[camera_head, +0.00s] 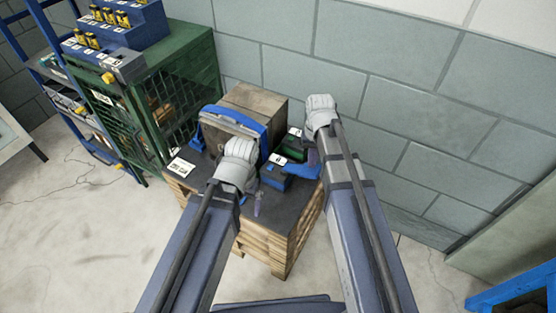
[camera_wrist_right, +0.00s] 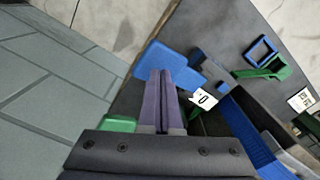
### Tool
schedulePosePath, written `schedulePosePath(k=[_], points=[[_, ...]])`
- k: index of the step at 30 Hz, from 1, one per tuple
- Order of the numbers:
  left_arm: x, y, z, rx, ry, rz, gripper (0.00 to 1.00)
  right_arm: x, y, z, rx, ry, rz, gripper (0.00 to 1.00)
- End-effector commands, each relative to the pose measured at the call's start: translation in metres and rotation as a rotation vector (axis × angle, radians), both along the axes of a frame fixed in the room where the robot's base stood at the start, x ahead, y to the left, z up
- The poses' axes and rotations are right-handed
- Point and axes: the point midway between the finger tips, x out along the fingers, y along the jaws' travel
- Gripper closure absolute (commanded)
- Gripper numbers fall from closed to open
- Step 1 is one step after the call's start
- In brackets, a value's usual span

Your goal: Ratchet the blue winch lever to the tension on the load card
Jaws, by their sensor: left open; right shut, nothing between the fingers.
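The blue winch (camera_head: 275,179) sits on the dark top of the pallet stack, with a small white label on it. Its blue lever (camera_head: 303,171) sticks out to the right; in the right wrist view the lever (camera_wrist_right: 182,68) lies just beyond my fingertips. My right gripper (camera_head: 313,160) is shut and empty, close to the lever; whether it touches is unclear. A white tag reading 0 (camera_wrist_right: 204,97) is beside the fingers. My left gripper (camera_head: 258,205) is open and empty, in front of the winch, mostly hidden by its wrist. A white card (camera_head: 181,167) lies at the left; its print is too small to read.
A green winch (camera_head: 291,151) stands behind the blue one. A wooden crate (camera_head: 252,103) with a blue strap (camera_head: 236,119) is at the back of the pallet (camera_head: 268,245). A green mesh cabinet (camera_head: 150,100) stands left, a block wall (camera_head: 420,100) behind. The floor at left is mostly clear.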

Motion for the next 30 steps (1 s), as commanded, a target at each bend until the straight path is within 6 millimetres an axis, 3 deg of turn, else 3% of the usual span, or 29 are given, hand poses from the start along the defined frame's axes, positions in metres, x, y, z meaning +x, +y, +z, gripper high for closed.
schedulePosePath(k=[13,30], points=[[0.0,0.0,-0.004,0.0,0.0,0.0,0.0,0.0,0.0,-0.004,0.0,0.0,0.0,1.0],[0.0,0.0,-0.042,0.0,0.0,0.0,0.0,0.0,0.0,-0.042,0.001,0.0,0.0,1.0]])
